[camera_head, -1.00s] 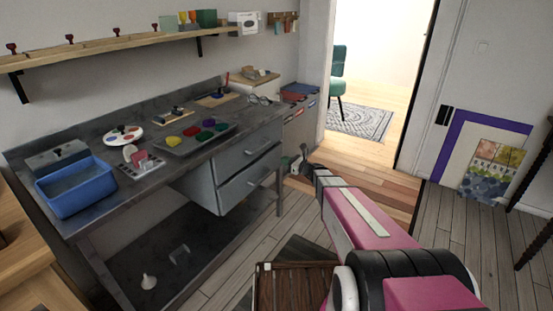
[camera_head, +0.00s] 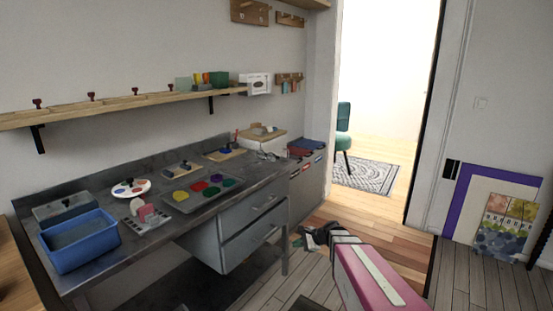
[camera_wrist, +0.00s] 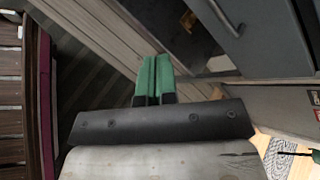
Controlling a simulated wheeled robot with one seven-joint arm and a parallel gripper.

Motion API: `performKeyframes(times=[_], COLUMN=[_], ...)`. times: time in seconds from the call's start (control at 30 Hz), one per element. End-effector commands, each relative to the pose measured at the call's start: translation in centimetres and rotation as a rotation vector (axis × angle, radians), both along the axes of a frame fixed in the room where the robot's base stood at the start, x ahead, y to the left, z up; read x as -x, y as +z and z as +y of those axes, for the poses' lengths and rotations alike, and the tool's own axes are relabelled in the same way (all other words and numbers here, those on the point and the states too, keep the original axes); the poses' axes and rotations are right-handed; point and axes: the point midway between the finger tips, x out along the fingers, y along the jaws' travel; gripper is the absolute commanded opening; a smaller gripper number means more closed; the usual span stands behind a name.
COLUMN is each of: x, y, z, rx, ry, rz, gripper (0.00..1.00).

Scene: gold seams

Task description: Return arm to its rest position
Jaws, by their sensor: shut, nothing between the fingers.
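My gripper (camera_wrist: 153,80) shows in the wrist view with its two green fingers side by side and touching, with nothing between them. In the head view my gripper (camera_head: 308,237) is small and dark at the end of my pink arm, in front of the right end of the workbench. It is apart from the bench and holds nothing. The wrist view shows the grey drawer front with its handle (camera_wrist: 228,18) to the upper right of the fingers.
A grey workbench (camera_head: 110,262) with drawers (camera_head: 250,222) stands on the left. It bears a blue bin (camera_head: 80,243), a paint tray (camera_head: 203,193) and a white palette (camera_head: 131,188). A doorway opens at the back right. Wooden floor (camera_head: 480,290) is clear at the right.

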Motion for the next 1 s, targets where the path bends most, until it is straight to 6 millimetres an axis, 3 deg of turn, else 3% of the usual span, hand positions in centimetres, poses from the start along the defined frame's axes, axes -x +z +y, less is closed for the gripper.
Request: performKeyframes(times=[0.03,0.2,0.5,0.7,1.0], x=[2.2,7.3,13.9,15.3,15.4], y=[0.1,-0.7,0.1,0.9,0.9], z=[-0.1,-2.1,-7.5,-9.5,-9.6], rx=[0.094,0.410,0.861,0.985,0.994], ry=[0.078,0.365,0.871,1.033,1.048], rz=[-0.038,-0.155,-0.264,-0.274,-0.274], gripper=[0.00,0.00,0.00,0.00,0.00])
